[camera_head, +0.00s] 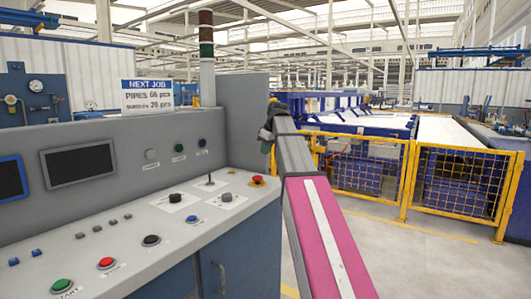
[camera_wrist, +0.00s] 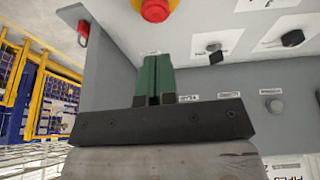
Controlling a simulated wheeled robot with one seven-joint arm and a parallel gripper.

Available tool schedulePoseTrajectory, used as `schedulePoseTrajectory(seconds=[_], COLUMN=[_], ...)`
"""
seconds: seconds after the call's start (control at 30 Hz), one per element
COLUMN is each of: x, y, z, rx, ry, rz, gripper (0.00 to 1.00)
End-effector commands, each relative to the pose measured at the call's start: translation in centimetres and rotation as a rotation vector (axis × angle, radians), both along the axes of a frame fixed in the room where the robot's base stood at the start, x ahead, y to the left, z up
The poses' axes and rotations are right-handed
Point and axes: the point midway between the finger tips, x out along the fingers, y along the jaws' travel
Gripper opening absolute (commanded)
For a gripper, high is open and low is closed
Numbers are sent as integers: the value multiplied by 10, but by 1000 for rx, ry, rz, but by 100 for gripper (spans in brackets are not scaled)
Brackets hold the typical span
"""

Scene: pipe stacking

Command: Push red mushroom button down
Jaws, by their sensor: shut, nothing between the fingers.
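The red mushroom button (camera_head: 257,180) sits on a yellow base at the right end of the console's sloped top. In the wrist view the red button (camera_wrist: 155,10) shows at the top edge, partly cut off, with its yellow ring around it. My gripper (camera_head: 266,148) is above the button in the head view, apart from it. In the wrist view my gripper (camera_wrist: 154,62) has its green fingers together with nothing between them, pointing toward the button. A gap shows between the fingertips and the button in that picture.
Yellow fencing (camera_head: 455,185) stands behind on the right.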

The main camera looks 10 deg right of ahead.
Motion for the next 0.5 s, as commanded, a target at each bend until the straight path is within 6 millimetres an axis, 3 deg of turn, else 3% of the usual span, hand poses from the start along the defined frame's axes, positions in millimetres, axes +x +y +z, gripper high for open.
schedulePoseTrajectory(seconds=[0.5], x=[21], y=[17], z=[-85], rx=[0], ry=[0], rz=[-1], gripper=[0])
